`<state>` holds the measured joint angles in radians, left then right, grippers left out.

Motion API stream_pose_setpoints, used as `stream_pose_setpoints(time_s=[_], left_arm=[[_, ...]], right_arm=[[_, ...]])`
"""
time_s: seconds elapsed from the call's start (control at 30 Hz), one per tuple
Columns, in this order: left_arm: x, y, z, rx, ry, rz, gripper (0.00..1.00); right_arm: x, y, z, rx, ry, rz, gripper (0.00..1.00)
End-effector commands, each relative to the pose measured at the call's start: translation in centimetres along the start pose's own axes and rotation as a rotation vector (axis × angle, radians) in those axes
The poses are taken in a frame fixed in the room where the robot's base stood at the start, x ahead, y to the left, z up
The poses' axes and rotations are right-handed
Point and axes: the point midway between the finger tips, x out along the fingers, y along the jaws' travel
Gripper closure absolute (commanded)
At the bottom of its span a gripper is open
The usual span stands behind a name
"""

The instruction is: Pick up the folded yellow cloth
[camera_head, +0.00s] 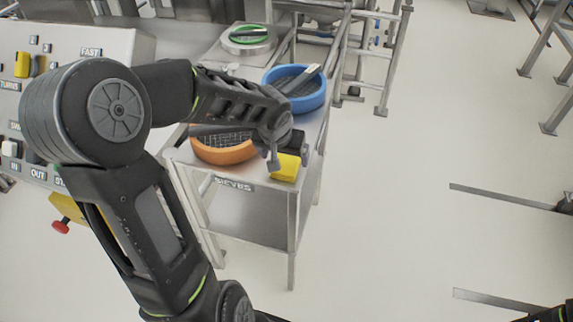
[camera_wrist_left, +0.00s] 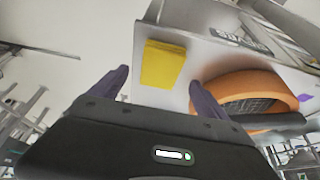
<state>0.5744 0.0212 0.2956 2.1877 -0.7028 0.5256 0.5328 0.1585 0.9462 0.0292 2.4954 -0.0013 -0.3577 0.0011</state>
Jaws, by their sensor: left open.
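The folded yellow cloth (camera_head: 286,168) lies on the near right corner of the metal sieve table, beside the orange sieve. My right gripper does not show.
The orange sieve (camera_head: 225,156) sits left of the cloth; it is close to the right finger in the wrist view (camera_wrist_left: 285,84). A blue sieve (camera_head: 318,100) stands behind. A control panel (camera_head: 120,45) is at the left.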

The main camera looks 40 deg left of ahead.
Motion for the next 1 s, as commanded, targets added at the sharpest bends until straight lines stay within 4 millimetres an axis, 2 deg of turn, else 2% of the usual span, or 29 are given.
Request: stream_pose_setpoints(time_s=[0.2, 0.3, 1.0], left_arm=[[3.3, 0.0, 0.1, 0.001, -0.003, 0.001, 0.13], [4.0, 0.1, 0.1, 0.001, -0.001, 0.002, 0.13], [3.9, 0.0, 0.0, 0.000, 0.000, 0.001, 0.13]], right_arm=[[0.3, 0.1, 0.0, 0.000, 0.000, 0.000, 0.64], [0.4, 0.1, 0.0, 0.000, 0.000, 0.000, 0.64], [0.3, 0.1, 0.0, 0.000, 0.000, 0.000, 0.64]])
